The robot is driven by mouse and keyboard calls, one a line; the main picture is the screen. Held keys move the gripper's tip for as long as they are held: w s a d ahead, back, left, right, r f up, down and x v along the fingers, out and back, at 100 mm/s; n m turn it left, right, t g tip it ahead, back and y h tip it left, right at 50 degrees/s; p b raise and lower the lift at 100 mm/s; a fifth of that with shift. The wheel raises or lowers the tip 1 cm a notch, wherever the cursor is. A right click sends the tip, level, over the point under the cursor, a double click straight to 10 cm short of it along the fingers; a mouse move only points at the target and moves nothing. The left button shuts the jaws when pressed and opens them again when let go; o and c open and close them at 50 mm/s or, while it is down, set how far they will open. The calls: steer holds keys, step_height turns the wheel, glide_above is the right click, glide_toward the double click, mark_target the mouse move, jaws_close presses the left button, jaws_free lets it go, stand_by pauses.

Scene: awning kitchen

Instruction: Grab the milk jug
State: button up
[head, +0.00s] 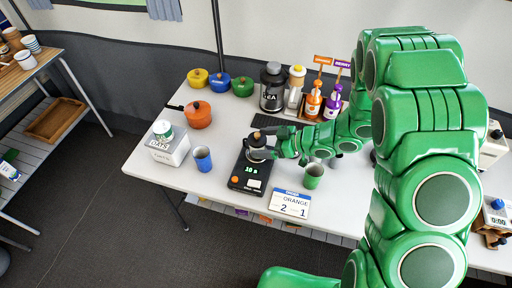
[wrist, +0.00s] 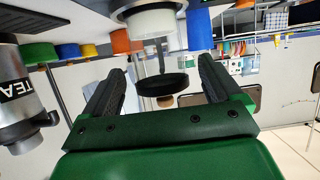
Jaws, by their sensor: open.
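My gripper (head: 279,146) is at the end of the green arm, over the white table, close to the right side of a small dark and silver vessel (head: 256,153) with a brown knob. The vessel stands on a black scale (head: 240,180). I cannot tell for sure if this vessel is the milk jug; no label shows. In the wrist view my gripper (wrist: 158,75) is open. Between its dark fingers is a black round piece (wrist: 161,85), hanging below a white and silver part (wrist: 152,20). Contact with the fingers cannot be made out.
Behind are an orange pot (head: 198,115), a dark tea canister (head: 272,88) and syrup bottles (head: 313,103). The table's front left is clear.

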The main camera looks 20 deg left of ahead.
steer(key=shift+x, duration=1.45)
steer(key=c, duration=1.2)
steer(key=shift+r, duration=0.2)
